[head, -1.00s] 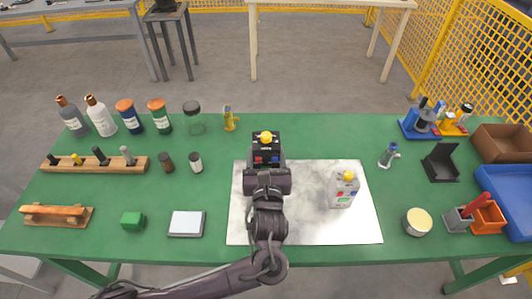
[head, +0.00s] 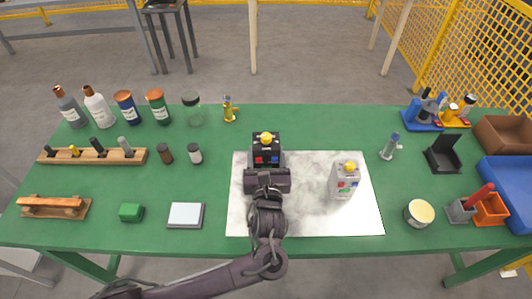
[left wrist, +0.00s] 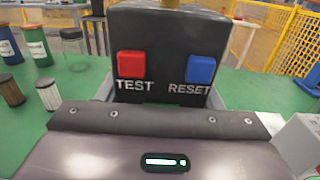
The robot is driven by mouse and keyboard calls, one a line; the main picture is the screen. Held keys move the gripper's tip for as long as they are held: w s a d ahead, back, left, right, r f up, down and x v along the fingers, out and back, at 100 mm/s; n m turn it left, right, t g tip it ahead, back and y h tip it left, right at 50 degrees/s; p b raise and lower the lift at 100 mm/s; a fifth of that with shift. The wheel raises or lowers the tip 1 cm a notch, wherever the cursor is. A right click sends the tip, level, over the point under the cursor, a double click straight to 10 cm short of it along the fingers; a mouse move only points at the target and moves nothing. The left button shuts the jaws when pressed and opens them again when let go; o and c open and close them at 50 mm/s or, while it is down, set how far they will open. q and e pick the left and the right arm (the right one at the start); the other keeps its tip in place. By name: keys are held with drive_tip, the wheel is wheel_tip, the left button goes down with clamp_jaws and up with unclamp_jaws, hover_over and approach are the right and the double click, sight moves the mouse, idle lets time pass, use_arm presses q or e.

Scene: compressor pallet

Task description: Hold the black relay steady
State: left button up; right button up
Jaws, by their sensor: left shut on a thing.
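The black relay (head: 267,150) stands upright at the upper left part of the white mat (head: 310,222), with a yellow knob on top. Its front, facing me, has a red TEST button and a blue RESET button. In the left wrist view the relay (left wrist: 165,60) fills the upper middle, right in front of the gripper. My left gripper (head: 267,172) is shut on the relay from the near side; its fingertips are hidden. A white relay (head: 344,182) with a yellow knob stands on the mat to the right. My right gripper is not in view.
Bottles and jars (head: 125,112) stand at the back left. A wooden peg rack (head: 92,155), a green block (head: 131,212) and a grey-framed plate (head: 186,215) lie at left. A round tin (head: 419,213) and bins (head: 508,192) are at right. The mat's front right is clear.

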use_arm(q)
drive_tip(key=shift+f+b, duration=2.65)
drive_tip(key=shift+f, duration=2.6)
